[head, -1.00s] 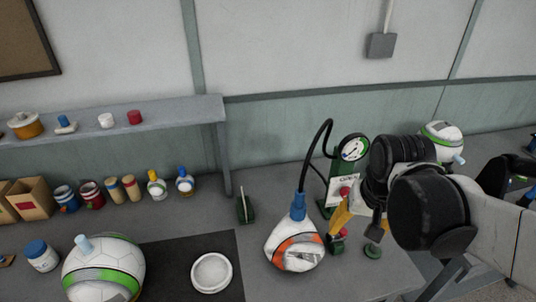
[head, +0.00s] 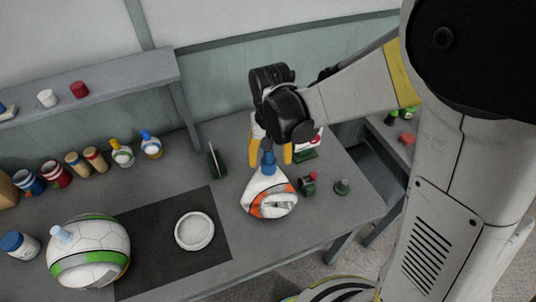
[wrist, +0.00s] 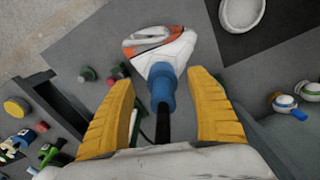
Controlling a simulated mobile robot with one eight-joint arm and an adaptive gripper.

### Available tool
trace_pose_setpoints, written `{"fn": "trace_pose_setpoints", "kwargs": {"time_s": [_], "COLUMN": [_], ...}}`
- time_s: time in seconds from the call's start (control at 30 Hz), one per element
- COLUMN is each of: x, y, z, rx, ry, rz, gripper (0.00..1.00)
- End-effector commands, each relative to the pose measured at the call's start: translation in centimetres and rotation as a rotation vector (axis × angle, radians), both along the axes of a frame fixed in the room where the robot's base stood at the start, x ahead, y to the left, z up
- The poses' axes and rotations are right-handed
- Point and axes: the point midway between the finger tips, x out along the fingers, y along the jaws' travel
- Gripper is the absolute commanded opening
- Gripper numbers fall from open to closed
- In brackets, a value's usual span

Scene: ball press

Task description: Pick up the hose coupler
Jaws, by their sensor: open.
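The hose coupler is the blue fitting (head: 267,162) standing on top of a limp white and orange ball (head: 262,191) at the table's right side. In the wrist view the coupler (wrist: 162,87) lies between the fingers, with the black hose (wrist: 163,125) running from it toward my palm. My gripper (head: 271,154) is open, its yellow fingers spread on either side of the coupler. Gaps show on both sides in the wrist view, so neither finger seems to touch it. In the head view my arm hides most of the hose and pump.
A green and red fitting (head: 308,184) and a green knob (head: 342,187) stand right of the ball. A green upright holder (head: 216,161) stands to the left. A white ring dish (head: 194,231) sits on the dark mat (head: 150,270). A white and green ball (head: 90,253) is at left.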

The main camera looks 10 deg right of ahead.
Motion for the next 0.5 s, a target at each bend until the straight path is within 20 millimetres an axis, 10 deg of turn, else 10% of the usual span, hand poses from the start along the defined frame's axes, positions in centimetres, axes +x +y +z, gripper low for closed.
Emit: {"fn": "trace_pose_setpoints", "kwargs": {"time_s": [0.43, 0.5], "x": [0.1, 0.1], "y": [0.2, 0.2], "z": [-3.0, -3.0], "rx": [0.000, 0.000], "ry": [0.000, 0.000], "rz": [0.000, 0.000], "gripper": [0.65, 0.51]}}
